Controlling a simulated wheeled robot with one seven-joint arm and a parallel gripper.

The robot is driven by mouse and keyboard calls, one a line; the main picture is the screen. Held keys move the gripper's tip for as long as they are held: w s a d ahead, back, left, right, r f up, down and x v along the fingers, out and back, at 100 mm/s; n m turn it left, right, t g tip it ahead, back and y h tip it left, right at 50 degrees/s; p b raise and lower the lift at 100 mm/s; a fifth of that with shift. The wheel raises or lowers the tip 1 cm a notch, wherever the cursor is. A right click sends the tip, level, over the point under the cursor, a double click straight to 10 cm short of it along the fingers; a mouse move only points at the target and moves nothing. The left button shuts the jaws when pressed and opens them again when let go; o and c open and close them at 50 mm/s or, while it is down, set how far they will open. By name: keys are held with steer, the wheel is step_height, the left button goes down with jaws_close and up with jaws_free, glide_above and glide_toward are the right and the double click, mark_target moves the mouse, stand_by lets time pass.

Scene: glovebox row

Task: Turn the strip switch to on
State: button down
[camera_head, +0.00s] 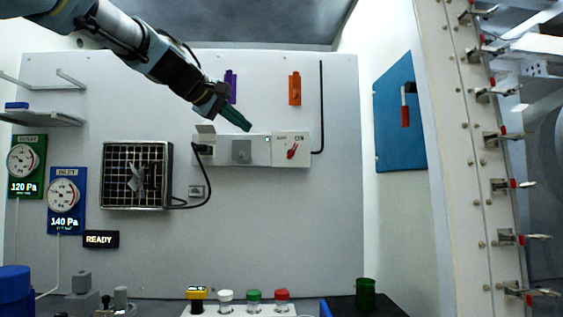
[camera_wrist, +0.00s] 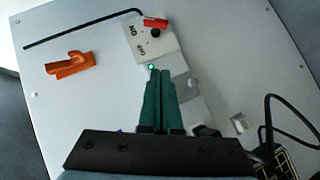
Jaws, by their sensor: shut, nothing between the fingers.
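The white power strip (camera_head: 257,151) is fixed to the back panel, with sockets on its left and a switch plate at its right end. The red strip switch (camera_head: 292,151) sits tilted on that plate, with an ON label up and right of it. The red switch also shows in the wrist view (camera_wrist: 156,23), near the top. I cannot tell for sure which setting it is at. My gripper (camera_head: 249,128) has green fingers, shut and empty, in front of the strip's upper edge, left of the switch. In the wrist view the fingertips (camera_wrist: 160,72) are below the switch, apart from it.
A small green light (camera_head: 267,139) is lit on the strip. A black plug and cable (camera_head: 203,149) run from the strip to a caged fan (camera_head: 137,176). Purple (camera_head: 231,87) and orange (camera_head: 295,89) holders and a black rod (camera_head: 321,105) are on the panel above.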

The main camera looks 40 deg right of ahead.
steer(key=m, duration=0.1)
steer(key=p, duration=0.4)
glide_toward(292, 151)
steer(key=shift+g, duration=0.3)
steer(key=w+d, duration=0.1)
steer(key=w, duration=0.1)
steer(key=w+d, duration=0.1)
steer(key=w, duration=0.1)
steer(key=w+d, duration=0.1)
steer(key=shift+w+d+f, duration=0.35)
steer(key=shift+w+f, duration=0.05)
steer(key=shift+s+d+f, duration=1.05)
steer(key=shift+d, duration=0.05)
steer(key=shift+f, duration=0.1)
